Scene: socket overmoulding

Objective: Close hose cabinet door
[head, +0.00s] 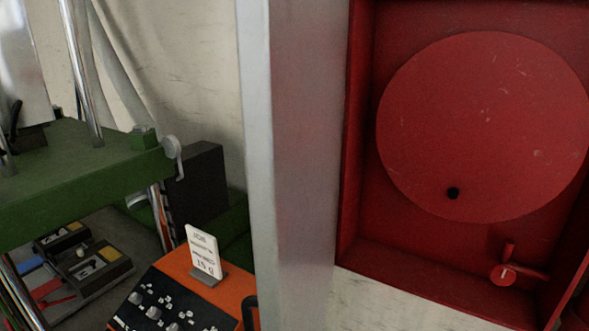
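The red hose cabinet (352,215) is on the pale wall at the right of the head view, and its inside is exposed. A large round red reel disc (480,110) with a dark hole near its lower edge fills most of it. A small red valve handle (504,273) sits at the lower right inside. The cabinet runs out of the picture at the top and right. A red strip shows at the lower right edge; I cannot tell whether it is part of the door. Neither gripper is in view.
A grey metal post (298,150) stands just left of the cabinet. Left of it are a green machine table (75,175), an orange control box (185,285) with knobs and a white card (203,252), and dark devices (85,265) underneath.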

